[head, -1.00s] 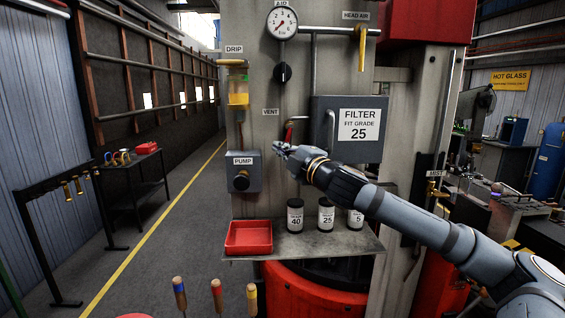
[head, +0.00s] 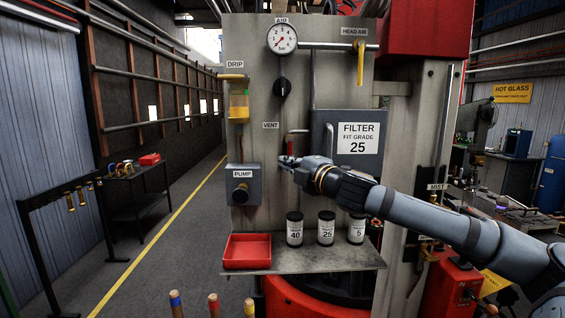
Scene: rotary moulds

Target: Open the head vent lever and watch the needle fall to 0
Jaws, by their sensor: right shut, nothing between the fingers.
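The red vent lever (head: 290,145) is a small handle on the grey machine column, right of the VENT label (head: 271,125). My right gripper (head: 284,160) is shut and empty, just below the lever and close to it. I cannot tell whether they touch, and the gripper hides the lever's lower end. The round white gauge (head: 282,38) is at the column's top, under the AIR label. My left gripper is not in view.
The grey filter box (head: 328,165) is right of the lever, above my right wrist. The pump box (head: 242,187) is to the left. Below, a shelf (head: 310,262) carries a red tray (head: 247,237) and dark jars (head: 294,229). The yellow head air handle (head: 361,62) hangs above.

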